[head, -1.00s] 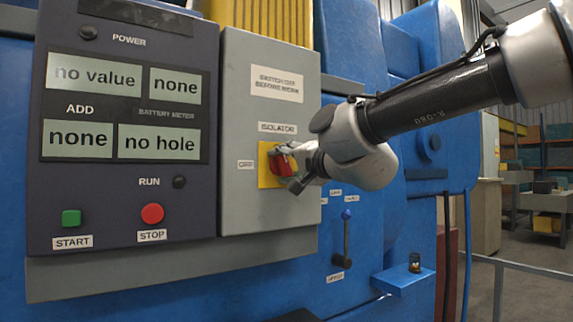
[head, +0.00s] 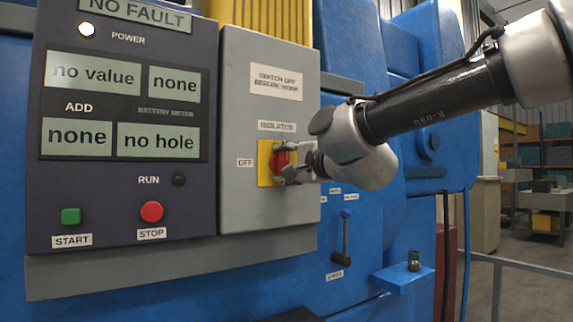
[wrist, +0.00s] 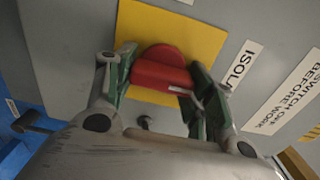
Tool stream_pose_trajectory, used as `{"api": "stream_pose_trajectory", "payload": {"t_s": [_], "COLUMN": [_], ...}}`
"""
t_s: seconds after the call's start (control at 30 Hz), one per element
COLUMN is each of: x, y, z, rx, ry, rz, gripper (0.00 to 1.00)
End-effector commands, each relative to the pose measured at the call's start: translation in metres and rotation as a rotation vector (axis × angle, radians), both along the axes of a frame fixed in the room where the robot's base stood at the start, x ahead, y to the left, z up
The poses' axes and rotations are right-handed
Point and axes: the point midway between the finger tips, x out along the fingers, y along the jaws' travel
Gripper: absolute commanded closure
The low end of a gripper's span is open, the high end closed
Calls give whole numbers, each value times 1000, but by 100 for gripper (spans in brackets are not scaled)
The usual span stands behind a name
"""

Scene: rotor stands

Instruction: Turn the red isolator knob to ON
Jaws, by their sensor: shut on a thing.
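The red isolator knob (head: 281,160) sits on a yellow plate (head: 264,164) on the grey isolator box (head: 243,100). An OFF label is left of the plate and an ISOLATOR label above it; any ON label is hidden behind my gripper. My gripper (head: 287,162) is shut on the knob. In the wrist view, the knob (wrist: 162,70) lies between the two fingers of my gripper (wrist: 162,84), against the yellow plate (wrist: 175,28). The power lamp (head: 87,29) is lit white and the top display (head: 140,14) reads NO FAULT.
The dark panel left of the box has a green START button (head: 71,216) and a red STOP button (head: 151,211). A blue-knobbed lever (head: 345,235) is below my gripper. A small blue shelf (head: 403,278) juts out at lower right, with a small jar on it.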

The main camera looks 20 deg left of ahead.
Motion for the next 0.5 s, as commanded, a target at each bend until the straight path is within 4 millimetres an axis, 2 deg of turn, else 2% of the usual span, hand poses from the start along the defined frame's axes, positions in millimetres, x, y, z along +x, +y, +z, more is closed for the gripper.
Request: {"api": "stream_pose_trajectory", "payload": {"t_s": [0.23, 0.27, 0.3, 0.37, 0.5], "x": [0, 0, 0, 0, 0], "y": [0, 0, 0, 0, 0], "z": [-1, -1, -1, -1, -1], "rx": [0, 0, 0, 0, 0], "ry": [4, 4, 4, 3, 1], "rz": [-1, -1, -1, 0, 0], "gripper": [71, 43, 36, 25, 25]}}
